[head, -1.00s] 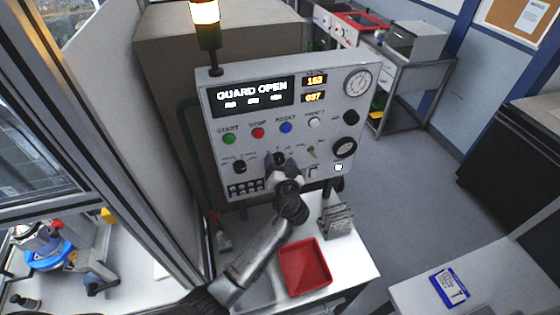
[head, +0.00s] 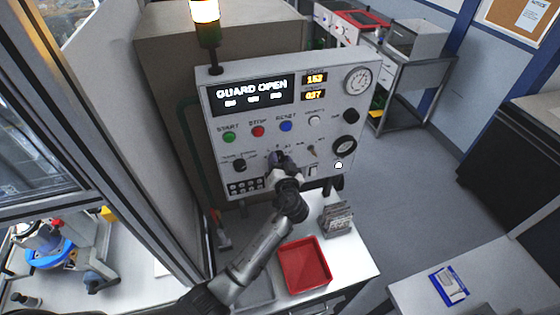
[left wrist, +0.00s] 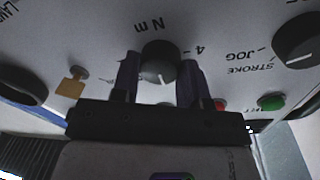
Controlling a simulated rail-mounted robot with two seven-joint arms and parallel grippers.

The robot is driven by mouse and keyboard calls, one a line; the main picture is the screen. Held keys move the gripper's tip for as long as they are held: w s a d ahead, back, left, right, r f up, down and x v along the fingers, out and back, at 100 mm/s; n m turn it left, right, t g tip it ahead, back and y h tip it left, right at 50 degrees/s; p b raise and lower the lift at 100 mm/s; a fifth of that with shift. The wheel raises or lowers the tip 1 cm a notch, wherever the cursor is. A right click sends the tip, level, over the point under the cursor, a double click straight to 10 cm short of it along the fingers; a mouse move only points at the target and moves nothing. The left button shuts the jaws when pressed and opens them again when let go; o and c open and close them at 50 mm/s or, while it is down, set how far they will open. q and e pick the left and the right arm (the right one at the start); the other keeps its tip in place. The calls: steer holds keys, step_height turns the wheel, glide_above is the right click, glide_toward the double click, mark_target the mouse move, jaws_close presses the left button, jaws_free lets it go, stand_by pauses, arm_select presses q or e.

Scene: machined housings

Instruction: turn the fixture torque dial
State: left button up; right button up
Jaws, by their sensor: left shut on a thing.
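The torque dial (left wrist: 158,64) is a round black knob with a white pointer line, on the grey control panel (head: 330,90). In the left wrist view "N m" is printed beside it. My left gripper (left wrist: 159,80) has one finger on each side of the dial and is shut on it. In the head view my left gripper (head: 281,160) is at the lower middle of the panel and hides most of the dial. My right gripper is in neither view.
The panel has START, STOP and RESET buttons (head: 258,131), a display (head: 252,95), a mode knob (head: 239,165) and gauges (head: 357,80). Below stand a red tray (head: 303,264) and a small grey rack (head: 337,218) on a white bench. Open floor lies to the right.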

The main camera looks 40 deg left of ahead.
arm_select(q)
steer(key=m, duration=0.3)
steer(key=shift+r+m+g+p, duration=0.1)
steer(key=shift+m+g+p, duration=0.2)
steer(key=shift+m+p, duration=0.1)
steer(key=m+p, duration=0.1)
steer(key=m, duration=0.2)
steer(key=shift+w+m, duration=0.1)
steer(key=shift+m, duration=0.3)
steer(key=shift+d+m+p, duration=0.1)
steer(key=shift+m+p, duration=0.2)
steer(key=shift+p, duration=0.1)
steer(key=o, duration=0.9)
